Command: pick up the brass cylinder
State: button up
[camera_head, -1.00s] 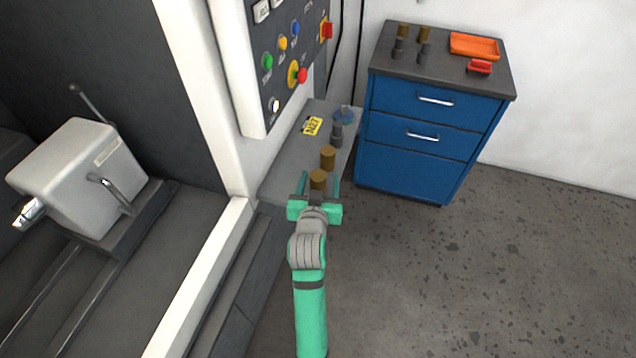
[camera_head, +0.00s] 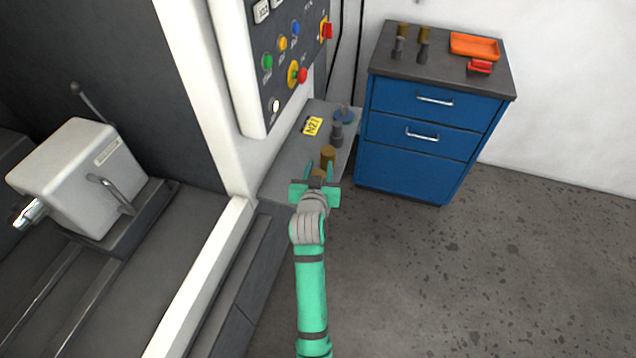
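The farther brass cylinder (camera_head: 328,154) is largely in view, beyond my gripper. I cannot tell whether the fingers touch the nearer cylinder.
The control panel (camera_head: 285,65) rises at left. A blue cabinet (camera_head: 420,130) stands at right, with small parts and an orange tray (camera_head: 474,46).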

grip_shut()
jog(key=shift+r, duration=0.15)
